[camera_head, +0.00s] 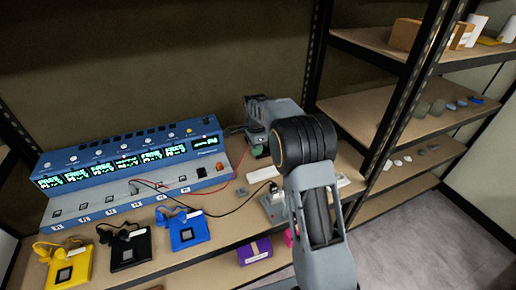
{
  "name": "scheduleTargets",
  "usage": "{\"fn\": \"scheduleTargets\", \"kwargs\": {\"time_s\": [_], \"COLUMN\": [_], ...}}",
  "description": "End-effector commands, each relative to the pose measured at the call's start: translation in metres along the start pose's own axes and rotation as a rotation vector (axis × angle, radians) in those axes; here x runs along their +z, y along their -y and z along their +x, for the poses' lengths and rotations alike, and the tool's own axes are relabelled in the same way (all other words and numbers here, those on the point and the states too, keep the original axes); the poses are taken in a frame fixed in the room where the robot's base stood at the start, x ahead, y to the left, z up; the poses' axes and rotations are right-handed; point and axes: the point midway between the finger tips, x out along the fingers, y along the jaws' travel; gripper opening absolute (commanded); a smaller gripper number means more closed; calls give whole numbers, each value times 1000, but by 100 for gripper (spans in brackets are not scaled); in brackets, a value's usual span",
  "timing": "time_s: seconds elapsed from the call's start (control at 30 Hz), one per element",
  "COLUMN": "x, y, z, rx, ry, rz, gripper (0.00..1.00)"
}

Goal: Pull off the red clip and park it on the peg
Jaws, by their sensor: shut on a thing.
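My gripper (259,150) is at the back of the bench, right of the blue instrument, and is mostly hidden behind my own arm. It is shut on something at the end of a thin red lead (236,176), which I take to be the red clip. The clip itself is too small and covered to make out. The red lead runs from the instrument's front across to my gripper. A black lead (238,209) runs to a small grey device (271,207) on the bench. I cannot make out the peg.
The blue instrument (128,158) with lit displays fills the bench's left. Yellow (78,270), black (143,250) and blue (200,231) pads lie in front. A white block (262,174) lies below my gripper. A shelf rack (400,110) stands at right.

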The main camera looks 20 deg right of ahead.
Motion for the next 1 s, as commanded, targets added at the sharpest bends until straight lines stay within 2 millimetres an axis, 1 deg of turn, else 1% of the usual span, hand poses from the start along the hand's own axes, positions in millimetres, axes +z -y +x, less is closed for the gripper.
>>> {"fn": "scheduleTargets", "kwargs": {"time_s": [0.43, 1.0], "x": [0, 0], "y": [0, 0], "z": [4, 35], "rx": [1, 1], "ry": [0, 0], "rz": [0, 1], "gripper": [0, 0]}}
